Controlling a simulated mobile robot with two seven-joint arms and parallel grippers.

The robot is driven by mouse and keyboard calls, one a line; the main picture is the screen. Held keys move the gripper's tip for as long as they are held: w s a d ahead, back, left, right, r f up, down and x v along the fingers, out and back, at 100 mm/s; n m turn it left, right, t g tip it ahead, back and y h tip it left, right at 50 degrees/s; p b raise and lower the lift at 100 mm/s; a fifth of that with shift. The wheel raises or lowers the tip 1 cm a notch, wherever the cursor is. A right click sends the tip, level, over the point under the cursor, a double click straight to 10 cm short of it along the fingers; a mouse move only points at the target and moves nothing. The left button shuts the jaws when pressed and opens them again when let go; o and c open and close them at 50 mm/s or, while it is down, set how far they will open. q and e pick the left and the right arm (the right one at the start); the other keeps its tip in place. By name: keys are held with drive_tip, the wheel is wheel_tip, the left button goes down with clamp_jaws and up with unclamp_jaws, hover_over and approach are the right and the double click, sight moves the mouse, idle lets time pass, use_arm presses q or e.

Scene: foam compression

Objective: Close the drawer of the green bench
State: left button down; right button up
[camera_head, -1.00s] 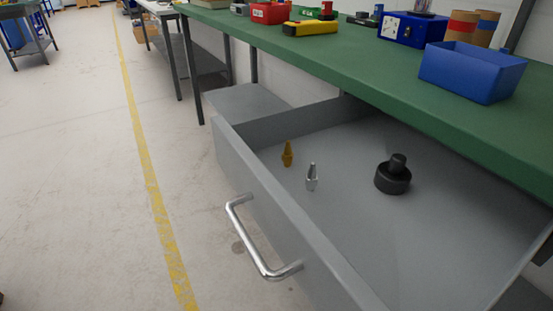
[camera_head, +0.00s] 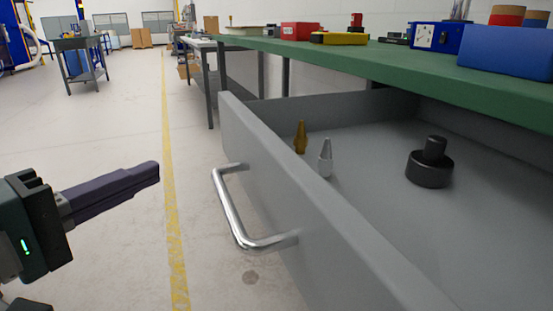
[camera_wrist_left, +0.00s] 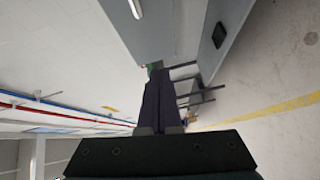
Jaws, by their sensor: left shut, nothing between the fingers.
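The grey drawer (camera_head: 270,170) under the green bench (camera_head: 390,62) stands pulled out. Its front panel carries a silver bar handle (camera_head: 236,218). Inside the drawer are a brass pointed piece (camera_head: 300,138), a silver pointed piece (camera_head: 325,160) and a black round knob-like part (camera_head: 429,168). My left gripper (camera_head: 155,172) is shut and empty, to the left of the handle and apart from the drawer front. Its dark fingers also show in the left wrist view (camera_wrist_left: 160,95). My right gripper is not in view.
On the bench stand a blue bin (camera_head: 508,50), a red box (camera_head: 299,31), a yellow tool (camera_head: 340,39) and a blue device (camera_head: 436,37). The floor left of the drawer is clear, with a yellow line (camera_head: 170,200). Another table (camera_head: 80,45) stands far left.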

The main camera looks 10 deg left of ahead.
use_arm(q)
drive_tip(key=w+d+n+t+y, duration=0.1)
drive_tip(key=w+d+n, duration=0.1)
drive_tip(key=w, duration=1.1)
drive_tip(key=shift+w+n+y, duration=0.15)
drive_tip(key=shift+n+y, duration=0.25)
drive_tip(key=shift+n, duration=0.2)
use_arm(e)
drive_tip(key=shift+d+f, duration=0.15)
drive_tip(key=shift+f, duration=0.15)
use_arm(q)
drive_tip(key=shift+w, duration=0.1)
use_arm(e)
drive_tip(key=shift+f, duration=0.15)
